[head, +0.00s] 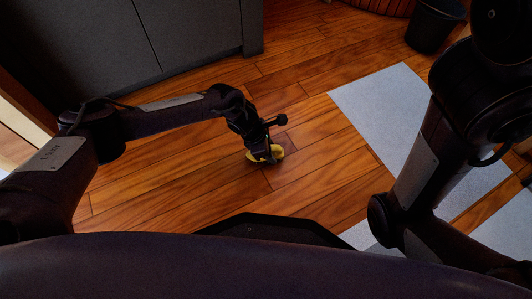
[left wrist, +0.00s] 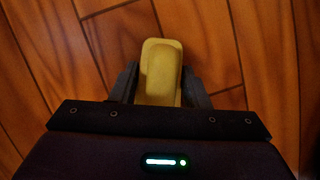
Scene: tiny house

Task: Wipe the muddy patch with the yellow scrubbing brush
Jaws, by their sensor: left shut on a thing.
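The yellow scrubbing brush (head: 278,153) is at floor level in the middle of the head view. My left gripper (head: 266,150) is shut on it from above. In the left wrist view the brush (left wrist: 161,62) sits between the two dark fingers of the left gripper (left wrist: 160,78), its rounded end pointing away. I cannot tell whether its underside touches the floor. I cannot make out a clear muddy patch; the boards around the brush look slightly darker in the head view. My right arm shows at the right, but its gripper is out of view.
The wooden plank floor (head: 330,145) is clear around the brush. A pale grey mat (head: 385,105) lies to the right. A grey cabinet (head: 190,30) stands at the back left. A dark bin (head: 432,27) stands at the back right.

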